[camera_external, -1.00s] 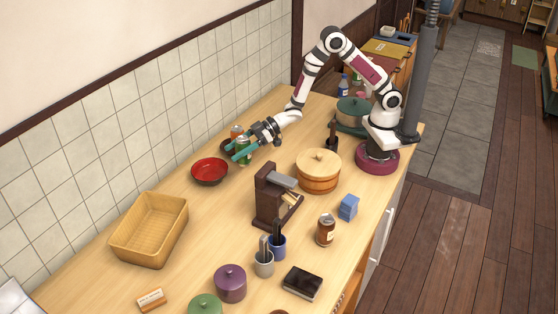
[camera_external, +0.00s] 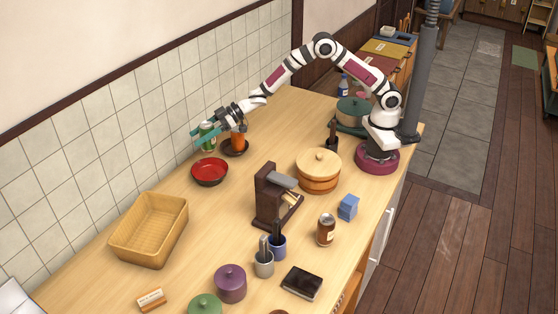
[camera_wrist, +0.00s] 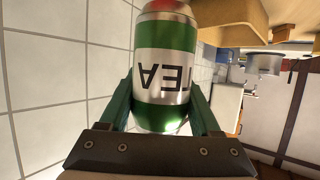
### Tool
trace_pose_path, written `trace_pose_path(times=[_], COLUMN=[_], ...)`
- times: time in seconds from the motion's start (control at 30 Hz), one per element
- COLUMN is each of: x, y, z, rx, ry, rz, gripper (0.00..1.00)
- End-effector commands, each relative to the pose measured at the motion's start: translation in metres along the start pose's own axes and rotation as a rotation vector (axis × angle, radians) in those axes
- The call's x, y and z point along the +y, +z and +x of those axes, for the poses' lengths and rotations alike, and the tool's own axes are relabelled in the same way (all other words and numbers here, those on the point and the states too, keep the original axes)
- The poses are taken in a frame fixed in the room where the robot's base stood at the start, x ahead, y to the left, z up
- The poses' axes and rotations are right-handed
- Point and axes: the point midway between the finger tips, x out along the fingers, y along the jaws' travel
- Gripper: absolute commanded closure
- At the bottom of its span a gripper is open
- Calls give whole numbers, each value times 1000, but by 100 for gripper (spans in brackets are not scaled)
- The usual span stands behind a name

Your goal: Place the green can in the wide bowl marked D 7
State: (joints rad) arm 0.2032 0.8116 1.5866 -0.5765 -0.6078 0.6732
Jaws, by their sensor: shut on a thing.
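The green can (camera_external: 207,130) is upright between the teal fingers of my gripper (camera_external: 205,137), near the tiled wall. In the wrist view the green can (camera_wrist: 165,75) fills the middle, with a white band reading TEA upside down, and my gripper (camera_wrist: 165,112) is shut on it. A wide red bowl (camera_external: 209,172) with a dark rim stands on the counter, just in front of the held can in the external view. No D 7 mark can be read on it. The can is outside this bowl.
An orange can (camera_external: 238,141) stands in a dark dish (camera_external: 235,151) right of my gripper. A wooden tub (camera_external: 318,178), a brown coffee machine (camera_external: 268,205) and a yellow basket (camera_external: 148,230) stand on the counter. Bare counter lies between the bowl and basket.

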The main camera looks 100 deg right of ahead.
Motion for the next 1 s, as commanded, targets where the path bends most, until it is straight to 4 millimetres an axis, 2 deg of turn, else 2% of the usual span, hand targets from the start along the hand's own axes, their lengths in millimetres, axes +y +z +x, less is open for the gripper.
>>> trace_pose_path(times=[0.07, 0.17, 0.7, 1.0], x=[5, 6, 6, 6], y=[-3, 4, 82, 96], z=[6, 11, 43, 48], rx=[0, -2, 0, 1], ry=[8, 10, 9, 9], rz=[-1, 1, 0, -1], gripper=[89, 89, 89, 89])
